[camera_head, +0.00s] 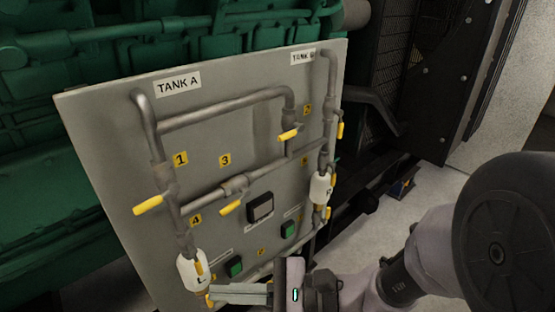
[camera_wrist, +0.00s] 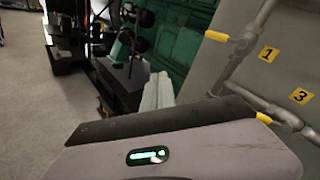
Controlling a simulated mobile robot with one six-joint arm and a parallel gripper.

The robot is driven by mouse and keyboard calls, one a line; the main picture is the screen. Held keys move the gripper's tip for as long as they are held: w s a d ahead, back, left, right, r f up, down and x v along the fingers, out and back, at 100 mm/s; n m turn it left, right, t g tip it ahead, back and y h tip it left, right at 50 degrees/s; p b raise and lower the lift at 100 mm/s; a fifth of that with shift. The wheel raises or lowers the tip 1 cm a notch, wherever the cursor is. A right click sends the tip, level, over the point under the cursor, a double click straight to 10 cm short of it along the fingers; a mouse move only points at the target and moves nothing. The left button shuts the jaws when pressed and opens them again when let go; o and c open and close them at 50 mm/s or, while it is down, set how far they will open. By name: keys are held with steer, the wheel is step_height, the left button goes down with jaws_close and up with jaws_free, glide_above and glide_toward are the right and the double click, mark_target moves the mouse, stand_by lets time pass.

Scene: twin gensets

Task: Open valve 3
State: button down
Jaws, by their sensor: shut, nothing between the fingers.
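The label 3 (camera_head: 225,160) is on a grey panel (camera_head: 110,135). Below it, a valve body (camera_head: 235,185) sits in the middle cross pipe. Its yellow handle (camera_head: 231,208) slants to the lower left. My gripper (camera_head: 214,293) is shut and empty at the panel's lower edge, below that handle and apart from it, with its fingertips close to the lower left valve. In the wrist view, label 3 (camera_wrist: 301,96) is at the right edge, and a yellow handle (camera_wrist: 265,118) shows just beyond my wrist housing.
A white R filter (camera_head: 320,188) is at right. Green engine parts (camera_head: 40,150) stand behind. Open floor (camera_wrist: 40,110) is at left in the wrist view.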

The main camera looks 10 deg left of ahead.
mark_target(235, 203)
steer(key=w+d+f+m+t+h, duration=0.35)
steer(key=w+f+m+t, duration=0.85)
steer(key=w, duration=0.4)
steer(key=w+a+r+p, duration=0.1)
steer(key=w+a+r, duration=0.4)
steer(key=a, duration=0.2)
steer(key=shift+w+a+r+t+y+p, duration=0.2)
steer(key=shift+w+a+t+y+p, duration=0.15)
steer(key=shift+a+t+y, duration=0.1)
steer(key=shift+r, duration=0.1)
steer(key=shift+a+r+p, duration=0.1)
steer(key=shift+r+p, duration=0.45)
steer(key=shift+r, duration=0.15)
